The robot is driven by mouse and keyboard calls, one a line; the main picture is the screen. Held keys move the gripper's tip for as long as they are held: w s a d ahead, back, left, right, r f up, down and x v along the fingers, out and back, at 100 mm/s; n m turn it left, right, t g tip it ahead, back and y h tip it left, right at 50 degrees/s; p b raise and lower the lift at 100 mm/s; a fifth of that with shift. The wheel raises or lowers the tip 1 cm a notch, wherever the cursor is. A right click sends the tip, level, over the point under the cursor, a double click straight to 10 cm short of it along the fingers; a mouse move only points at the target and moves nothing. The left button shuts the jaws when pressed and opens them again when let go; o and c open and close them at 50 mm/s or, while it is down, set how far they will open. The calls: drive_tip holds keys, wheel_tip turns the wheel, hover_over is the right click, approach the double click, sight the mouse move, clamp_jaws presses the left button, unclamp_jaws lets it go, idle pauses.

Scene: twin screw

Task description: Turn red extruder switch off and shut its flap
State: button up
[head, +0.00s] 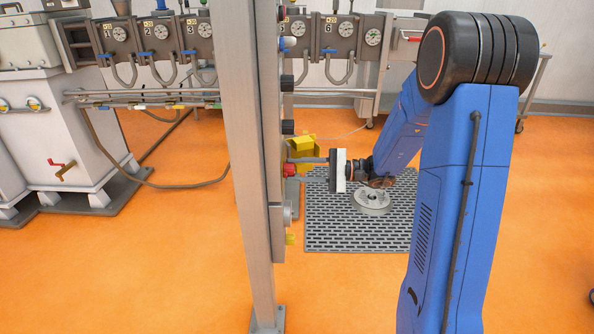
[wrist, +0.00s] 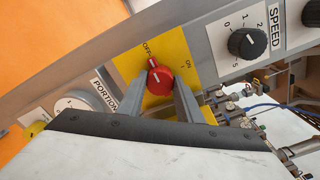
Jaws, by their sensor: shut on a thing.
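The red switch (wrist: 160,79) sits on a yellow plate marked OFF and ON in the wrist view. Its white mark points up-left, towards OFF. My gripper (wrist: 162,84) has one grey finger on each side of the knob and is shut on it. In the head view the red switch (head: 290,170) shows at the panel edge, with my gripper (head: 297,160) reaching it from the right. A yellow part (head: 303,147), which looks like the flap standing open, is just above and behind the switch.
The SPEED knob (wrist: 247,43) is right of the switch and the PORTION dial (wrist: 75,104) is left of it, on the same grey panel. A metal post (head: 250,150) stands in front of the panel in the head view. Orange floor is clear around the grey grate (head: 330,215).

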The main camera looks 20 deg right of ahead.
drive_tip(key=o, duration=1)
drive_tip(key=shift+o, duration=0.2)
drive_tip(key=shift+d, duration=0.1)
drive_tip(key=v, duration=1.7)
drive_tip(key=shift+d, duration=0.15)
